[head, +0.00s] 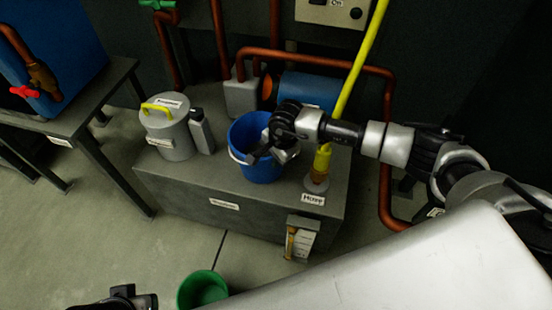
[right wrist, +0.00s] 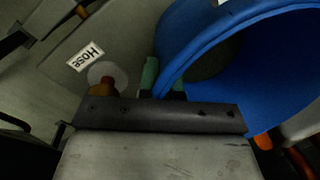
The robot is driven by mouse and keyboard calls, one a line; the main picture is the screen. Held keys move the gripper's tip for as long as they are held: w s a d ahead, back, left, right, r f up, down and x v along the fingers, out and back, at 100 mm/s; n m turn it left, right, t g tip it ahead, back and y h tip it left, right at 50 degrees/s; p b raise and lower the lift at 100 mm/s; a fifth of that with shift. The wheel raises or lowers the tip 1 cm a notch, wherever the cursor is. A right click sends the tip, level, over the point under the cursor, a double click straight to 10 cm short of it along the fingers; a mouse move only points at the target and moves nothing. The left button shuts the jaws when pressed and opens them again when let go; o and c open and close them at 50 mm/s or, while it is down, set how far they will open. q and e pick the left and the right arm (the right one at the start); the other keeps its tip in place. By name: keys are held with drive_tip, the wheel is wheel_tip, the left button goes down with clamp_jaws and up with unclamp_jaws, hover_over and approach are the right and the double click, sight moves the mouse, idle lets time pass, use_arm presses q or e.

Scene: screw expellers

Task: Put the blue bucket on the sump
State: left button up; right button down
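The blue bucket (head: 262,168) stands upright on a low grey box-shaped bench (head: 185,178), and its rim and inside also show in the right wrist view (right wrist: 268,62). My right gripper (head: 270,152) is at the bucket's right rim. In the right wrist view its fingers (right wrist: 164,84) sit close together with the rim wall between them. My left gripper (head: 135,300) shows only partly at the bottom left edge, and its fingers are not clear. I cannot make out a label reading sump in these views.
A grey canister with a yellow handle (head: 168,130) and a grey bottle (head: 201,132) stand left of the bucket. A yellow hose (head: 350,85) rises at its right. Red pipes (head: 310,58) and a blue cylinder (head: 308,90) are behind. A green bucket (head: 203,288) is on the floor.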

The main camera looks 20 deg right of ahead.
drive_tip(key=shift+r, duration=0.1)
drive_tip(key=c, duration=1.7)
unclamp_jaws()
drive_tip(key=o, duration=0.4)
drive_tip(key=shift+r, duration=0.15)
drive_tip(key=r, duration=0.1)
drive_tip(key=r+p, duration=0.1)
drive_tip(key=r, duration=0.2)
drive_tip(key=shift+s+d+r, duration=0.15)
drive_tip(key=shift+d+r, duration=0.1)
drive_tip(key=shift+d, duration=0.05)
use_arm(q)
drive_tip(key=p+x, duration=0.1)
drive_tip(key=x, duration=0.3)
drive_tip(key=shift+w+d, duration=0.1)
use_arm(e)
drive_tip(key=r, duration=0.4)
drive_tip(key=d+r, duration=0.1)
drive_tip(key=r, duration=0.2)
drive_tip(key=shift+s, duration=0.35)
